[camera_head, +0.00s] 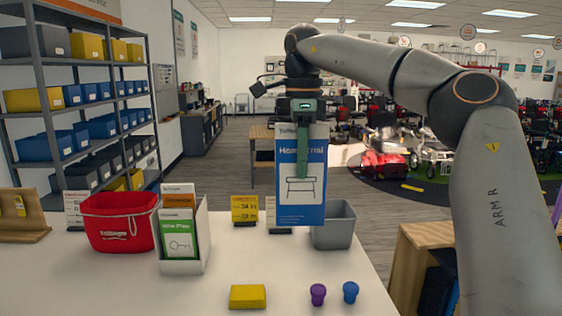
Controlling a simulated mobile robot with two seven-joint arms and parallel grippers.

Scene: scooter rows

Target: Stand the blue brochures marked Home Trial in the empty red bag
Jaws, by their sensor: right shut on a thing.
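My right gripper (302,150) points down and is shut on a blue brochure (313,212) marked Home Trial. The brochure hangs upright above the back right of the white table, in front of part of the grey bin. I cannot tell whether it is one brochure or several together. The red bag (118,224) stands at the left of the table, with a pale strap over its front and light lettering. It is to the left of the held brochure and apart from it. Its inside is mostly hidden from this angle. My left gripper is not in view.
A white holder (184,266) with green and orange brochures stands between the bag and the brochure. A grey bin (333,233), yellow sign (244,209), yellow block (247,297), purple knob (318,294) and blue knob (350,292) are on the table (225,292).

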